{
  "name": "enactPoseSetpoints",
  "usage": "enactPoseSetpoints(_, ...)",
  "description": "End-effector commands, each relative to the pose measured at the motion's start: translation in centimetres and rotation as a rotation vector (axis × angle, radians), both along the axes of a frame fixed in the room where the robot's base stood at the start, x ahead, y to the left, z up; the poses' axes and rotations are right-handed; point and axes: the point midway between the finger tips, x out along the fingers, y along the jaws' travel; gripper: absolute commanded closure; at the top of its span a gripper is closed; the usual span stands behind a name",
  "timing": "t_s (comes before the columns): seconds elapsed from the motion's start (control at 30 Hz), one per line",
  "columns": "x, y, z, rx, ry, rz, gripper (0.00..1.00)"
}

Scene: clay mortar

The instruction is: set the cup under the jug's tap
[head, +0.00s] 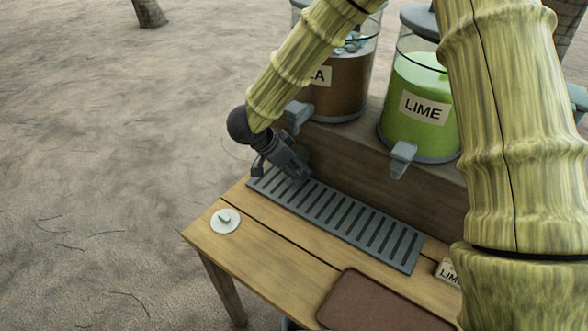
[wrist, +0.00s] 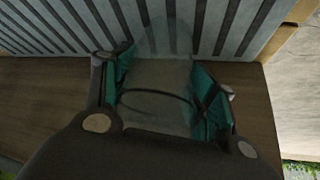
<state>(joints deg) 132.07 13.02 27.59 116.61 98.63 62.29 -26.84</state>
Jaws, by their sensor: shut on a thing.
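My gripper (head: 293,172) is low over the left end of the slatted drip tray (head: 390,247), near the tap (head: 298,114) of the brown jug (head: 345,88). In the wrist view, my gripper (wrist: 160,80) has its teal pads shut on both sides of a clear cup (wrist: 155,98). The tray's slats show just beyond and through the cup; I cannot tell whether it touches the tray. The cup is not discernible in the head view. The green jug labelled LIME (head: 418,112) has its own tap (head: 403,158) farther right.
The jugs stand on a raised wooden shelf (head: 345,160) behind the drip tray. A small white disc (head: 225,220) lies at the table's left corner. A brown mat or tray (head: 375,308) is at the front, and a LIME card (head: 449,272) is at right. The wooden tabletop (head: 265,245) between them is clear.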

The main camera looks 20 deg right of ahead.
Motion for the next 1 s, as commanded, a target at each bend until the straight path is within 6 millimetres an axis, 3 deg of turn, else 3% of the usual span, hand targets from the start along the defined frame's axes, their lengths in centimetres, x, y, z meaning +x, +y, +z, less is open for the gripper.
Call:
enactPoseSetpoints(0.17, 0.0, -0.1, 0.1, 0.000, 0.000, -0.001, 0.64)
enactPoseSetpoints(0.2, 0.0, -0.1, 0.1, 0.000, 0.000, -0.001, 0.39)
enactPoseSetpoints(0.33, 0.0, 0.0, 0.1, 0.000, 0.000, 0.000, 0.15)
enactPoseSetpoints(0.77, 0.0, 0.4, 0.4, 0.000, -0.001, 0.003, 0.15)
enactPoseSetpoints(1.0, -0.4, 2.0, 3.1, 0.001, -0.002, 0.004, 0.15)
